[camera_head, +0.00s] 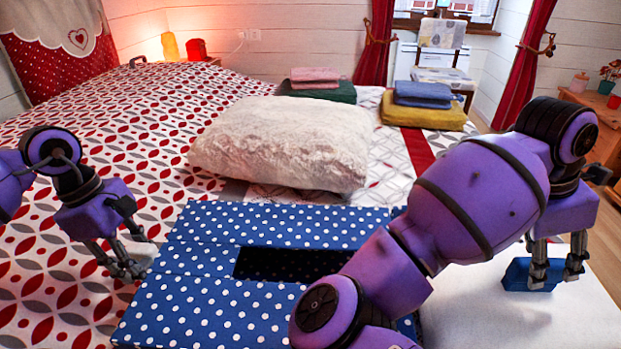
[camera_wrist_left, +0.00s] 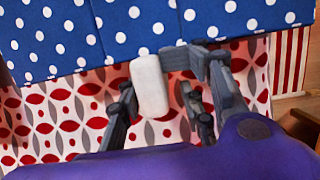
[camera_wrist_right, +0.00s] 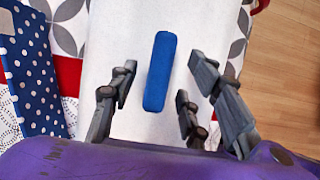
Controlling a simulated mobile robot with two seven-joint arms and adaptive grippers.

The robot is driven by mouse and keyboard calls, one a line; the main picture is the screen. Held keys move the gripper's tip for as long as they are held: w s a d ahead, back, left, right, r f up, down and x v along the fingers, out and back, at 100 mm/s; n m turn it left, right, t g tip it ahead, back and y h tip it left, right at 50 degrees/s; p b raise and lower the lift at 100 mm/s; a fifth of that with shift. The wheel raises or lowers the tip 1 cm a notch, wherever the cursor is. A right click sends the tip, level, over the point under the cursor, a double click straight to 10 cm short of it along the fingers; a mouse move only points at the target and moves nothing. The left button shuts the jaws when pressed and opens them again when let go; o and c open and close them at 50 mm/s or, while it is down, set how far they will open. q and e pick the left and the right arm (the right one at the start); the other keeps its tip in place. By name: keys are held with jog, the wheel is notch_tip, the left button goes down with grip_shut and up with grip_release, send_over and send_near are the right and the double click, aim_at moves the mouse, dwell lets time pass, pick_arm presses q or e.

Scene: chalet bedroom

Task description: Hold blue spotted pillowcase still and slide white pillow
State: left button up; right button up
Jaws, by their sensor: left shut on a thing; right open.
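The white pillow (camera_head: 285,145) lies on the bed behind the blue spotted pillowcase (camera_head: 190,310). The pillowcase lies flat, with a dark rectangular opening in its top; my right arm covers its right part. My left gripper (camera_head: 125,265) is at the pillowcase's left edge, shut on a small white block (camera_wrist_left: 150,85) there; the pillowcase shows beside it in the left wrist view (camera_wrist_left: 100,35). My right gripper (camera_head: 548,272) is open, with its fingers on either side of a blue block (camera_wrist_right: 158,72) on a white surface, right of the pillowcase.
The white surface (camera_head: 480,310) extends right of the pillowcase. Folded pink and green textiles (camera_head: 318,88) and a blue and yellow stack (camera_head: 425,105) lie at the back of the bed. A chair (camera_head: 440,55) stands behind. The patterned bedspread (camera_head: 110,130) is clear at left.

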aim_at(525, 288)
jog(key=shift+x, duration=1.35)
jog(key=shift+c, duration=0.4)
grip_shut()
